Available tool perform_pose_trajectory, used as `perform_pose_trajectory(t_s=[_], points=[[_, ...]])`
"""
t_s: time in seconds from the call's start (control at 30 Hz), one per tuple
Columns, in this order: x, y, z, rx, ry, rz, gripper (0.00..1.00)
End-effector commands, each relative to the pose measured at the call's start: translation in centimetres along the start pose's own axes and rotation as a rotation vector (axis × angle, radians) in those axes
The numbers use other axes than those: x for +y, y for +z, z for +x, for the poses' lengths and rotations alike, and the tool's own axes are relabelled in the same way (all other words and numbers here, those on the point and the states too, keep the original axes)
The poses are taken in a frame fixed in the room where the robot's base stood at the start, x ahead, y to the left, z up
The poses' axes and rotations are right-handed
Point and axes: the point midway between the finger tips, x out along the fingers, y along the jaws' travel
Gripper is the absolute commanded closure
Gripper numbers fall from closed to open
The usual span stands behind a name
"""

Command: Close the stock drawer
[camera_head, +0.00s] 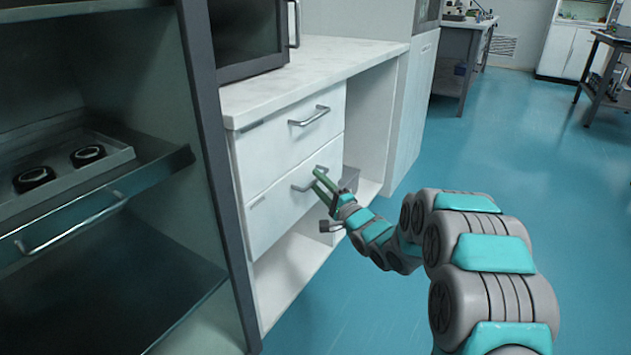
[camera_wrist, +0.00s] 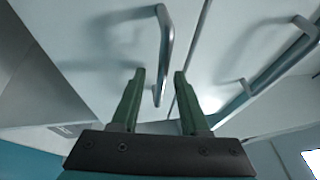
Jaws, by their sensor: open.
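A white cabinet has an upper drawer (camera_head: 285,140) and a lower drawer (camera_head: 270,212), each with a metal bar handle. Both fronts look about flush with each other; no readable label shows which is the stock drawer. My gripper (camera_head: 322,182) is at the lower drawer's handle (camera_head: 301,187), with green fingers apart. In the wrist view the near handle (camera_wrist: 165,40) reaches down between the open fingertips, and I cannot tell whether they touch it. Another handle (camera_wrist: 262,82) lies beyond the seam to the right. My gripper partly hides the lower drawer's right end.
A dark-framed cabinet (camera_head: 212,150) stands at left, holding a tray with two round black items (camera_head: 88,154) and a handled front (camera_head: 75,222). A microwave-like appliance (camera_head: 250,35) sits on the white counter (camera_head: 325,60). The blue floor (camera_head: 520,130) at right is open.

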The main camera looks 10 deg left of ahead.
Motion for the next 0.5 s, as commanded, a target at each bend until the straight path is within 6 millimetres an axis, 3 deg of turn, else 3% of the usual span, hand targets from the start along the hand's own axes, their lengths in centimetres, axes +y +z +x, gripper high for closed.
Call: perform_pose_trajectory(t_s=[0.3, 0.5], points=[[0.1, -0.1, -4.9, 0.002, 0.001, 0.000, 0.55], [0.1, 0.0, -6.2, 0.001, -0.001, 0.001, 0.55]])
